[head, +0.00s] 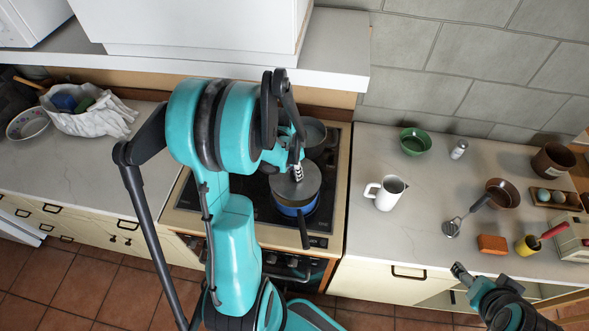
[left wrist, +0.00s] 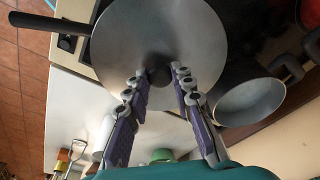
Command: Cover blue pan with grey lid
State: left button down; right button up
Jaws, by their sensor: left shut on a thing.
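The grey lid (head: 301,185) is a flat round disc over the blue pan (head: 296,211) on the stove. The pan's blue side shows below the lid's near edge, and its dark handle points toward me. My left gripper (head: 297,174) is above the lid, shut on its knob. In the left wrist view, the fingertips (left wrist: 164,75) close on the knob at the middle of the lid (left wrist: 185,38), which hides the pan except for its handle (left wrist: 48,23). I cannot tell whether lid and pan touch. My right gripper (head: 462,273) is low at the right, its opening unclear.
A grey pot (head: 314,133) stands behind on the stove (head: 257,205). On the right counter are a white pitcher (head: 385,193), a green bowl (head: 415,141), a brown pan (head: 502,193) and a ladle (head: 453,226). A white bag (head: 101,119) lies on the left counter.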

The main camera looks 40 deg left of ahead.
aim_at(294, 179)
pick_arm(q)
jog(key=shift+f+b, duration=0.95)
jog(key=shift+f, duration=0.65)
jog(key=shift+f+b, duration=0.9)
jog(key=c, duration=1.2)
grip_release()
notch_tip(294, 179, up, 12)
jog(key=s, duration=0.2)
jog(key=shift+a, duration=0.2)
jog(key=shift+f, duration=0.1)
